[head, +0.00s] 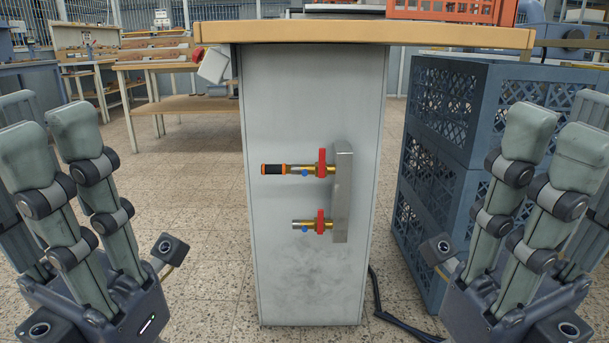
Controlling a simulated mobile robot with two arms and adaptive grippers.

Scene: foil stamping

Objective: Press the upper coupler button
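The upper coupler (312,169) is a brass fitting on the side of the grey cabinet, with a red lever and a small blue button (304,172) on its underside. A black and orange piece (273,169) sits on its left end. The lower coupler (309,224) is similar, with its left end bare and a blue button too. Both come out of a grey metal block (342,190). My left gripper (52,135) is open and empty at the left, apart from the couplers. My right gripper (556,142) is open and empty at the right, also well apart.
The grey cabinet (290,285) stands under a wooden bench top (360,34). Blue crates (445,190) are stacked to its right, near my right gripper. A black cable (400,325) lies on the floor. The space before the couplers is clear.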

